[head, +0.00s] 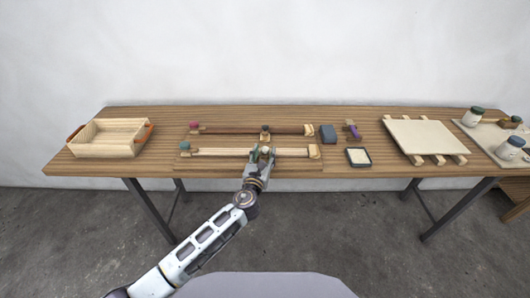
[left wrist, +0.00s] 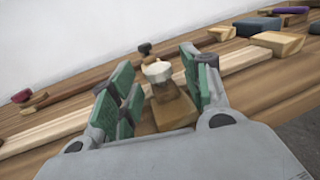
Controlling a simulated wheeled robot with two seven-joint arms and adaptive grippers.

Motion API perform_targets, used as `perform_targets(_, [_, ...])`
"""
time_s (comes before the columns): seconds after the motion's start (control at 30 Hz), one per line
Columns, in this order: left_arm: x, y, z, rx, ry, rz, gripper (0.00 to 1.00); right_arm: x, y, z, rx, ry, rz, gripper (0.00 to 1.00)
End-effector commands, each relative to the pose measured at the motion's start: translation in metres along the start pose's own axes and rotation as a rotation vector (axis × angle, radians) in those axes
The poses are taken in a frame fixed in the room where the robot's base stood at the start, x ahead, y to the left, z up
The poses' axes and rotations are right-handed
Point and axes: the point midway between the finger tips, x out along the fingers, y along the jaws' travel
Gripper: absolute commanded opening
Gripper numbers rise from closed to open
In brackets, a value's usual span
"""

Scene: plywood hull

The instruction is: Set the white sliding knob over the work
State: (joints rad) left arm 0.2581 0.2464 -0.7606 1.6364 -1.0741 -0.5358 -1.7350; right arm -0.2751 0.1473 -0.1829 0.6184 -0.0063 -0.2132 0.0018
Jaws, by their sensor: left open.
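The white sliding knob (left wrist: 157,72) sits on a wooden slider block (left wrist: 172,108) on the front, pale rail (head: 222,152). My left gripper (head: 263,153) is over that rail near its middle. In the left wrist view my left gripper (left wrist: 160,95) is open, with green pads on either side of the knob and block. I cannot tell whether a pad touches them. In the head view the gripper partly hides the slider.
Behind lies a darker rail (head: 230,131) with a dark-topped slider (head: 265,129). A wooden tray (head: 108,138) stands left. A blue-grey block (head: 327,134), a purple-handled tool (head: 353,130), a small dark dish (head: 358,157) and a pale board (head: 421,137) lie right.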

Motion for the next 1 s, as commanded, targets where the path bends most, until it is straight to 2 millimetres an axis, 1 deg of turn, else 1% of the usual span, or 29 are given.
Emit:
perform_targets(0.7, [-0.083,-0.001,-0.001,0.000,0.002,-0.003,0.47,0.000,0.000,-0.001,0.000,0.001,0.000,0.00])
perform_targets(0.83, [-0.093,-0.001,-0.001,0.001,0.001,-0.003,0.47,0.000,0.000,-0.001,0.000,0.001,0.000,0.00])
perform_targets(1.0, [-0.100,-0.001,0.000,0.000,0.001,-0.003,0.47,0.000,0.000,-0.001,0.000,0.001,0.000,0.00])
